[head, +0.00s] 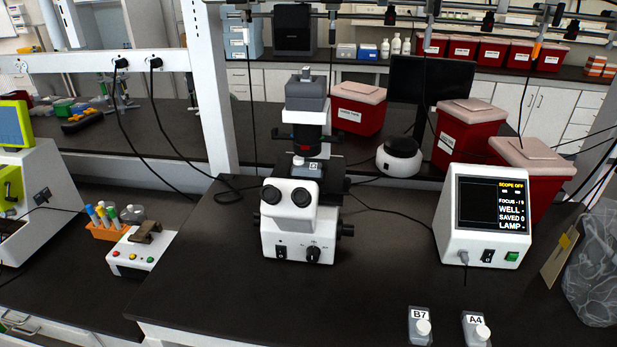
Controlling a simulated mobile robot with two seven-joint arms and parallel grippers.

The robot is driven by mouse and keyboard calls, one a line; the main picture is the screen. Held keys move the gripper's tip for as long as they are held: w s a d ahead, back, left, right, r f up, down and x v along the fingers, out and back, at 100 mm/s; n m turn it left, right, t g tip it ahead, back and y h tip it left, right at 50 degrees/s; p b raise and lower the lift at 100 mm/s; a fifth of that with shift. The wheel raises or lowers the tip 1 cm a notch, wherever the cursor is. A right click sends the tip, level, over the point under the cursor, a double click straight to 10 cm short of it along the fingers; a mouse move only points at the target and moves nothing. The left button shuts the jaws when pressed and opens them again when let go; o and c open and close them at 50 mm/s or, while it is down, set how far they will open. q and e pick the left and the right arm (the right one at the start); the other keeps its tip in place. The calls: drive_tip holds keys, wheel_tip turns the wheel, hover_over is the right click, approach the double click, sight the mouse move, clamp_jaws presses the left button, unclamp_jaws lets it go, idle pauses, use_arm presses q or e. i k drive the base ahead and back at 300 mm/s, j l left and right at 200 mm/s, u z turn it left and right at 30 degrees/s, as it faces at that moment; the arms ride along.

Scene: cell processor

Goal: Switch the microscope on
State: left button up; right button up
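The white and black microscope (290,215) stands upright on the dark bench, left of the picture's middle. A small black rocker switch (281,252) and a black knob (313,254) are on its front base. To the right stands a white control box (451,231) with a dark screen (494,205) that reads "SCOPE OFF". Its lower front carries a black rocker switch (487,256) and a green button (512,256). Neither of my grippers is in view.
Two flasks labelled B7 (418,329) and A4 (472,329) stand at the front edge. Red bins (466,140) stand behind the control box. A crumpled clear bag (597,270) lies at the far right. Bench (370,285) between microscope and control box is clear in front.

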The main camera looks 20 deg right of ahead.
sight(280, 252)
drive_tip(key=i+j, duration=0.2)
drive_tip(key=j, duration=0.15)
drive_tip(key=i+j, duration=0.15)
drive_tip(key=j, duration=0.15)
drive_tip(key=i+j, duration=0.2)
drive_tip(key=j, duration=0.15)
drive_tip(key=z, duration=1.6)
drive_tip(key=i+l, duration=0.15)
